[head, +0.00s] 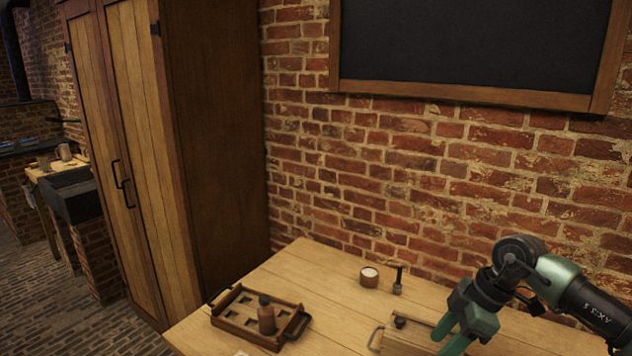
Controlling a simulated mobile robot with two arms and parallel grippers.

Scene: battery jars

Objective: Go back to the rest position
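My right gripper (446,340), green and black, hangs over the right part of the wooden table (325,268). Its two green fingers look spread apart, with nothing seen between them; the lower finger runs close to the bottom edge of the picture. It is just right of a second wooden tray (378,343), which it partly hides. My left gripper is not in view. A dark wooden tray (231,327) with square compartments and two handles sits on the left of the table, and a brown jar (266,318) stands upright in it.
A small round wooden cup with a pale top (369,277) and a dark hammer-shaped object (398,281) stand near the back edge. A dark-topped item (400,322) is at the second tray. A brick wall (400,165) rises behind; a tall cabinet (150,170) stands left. The table between the trays is clear.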

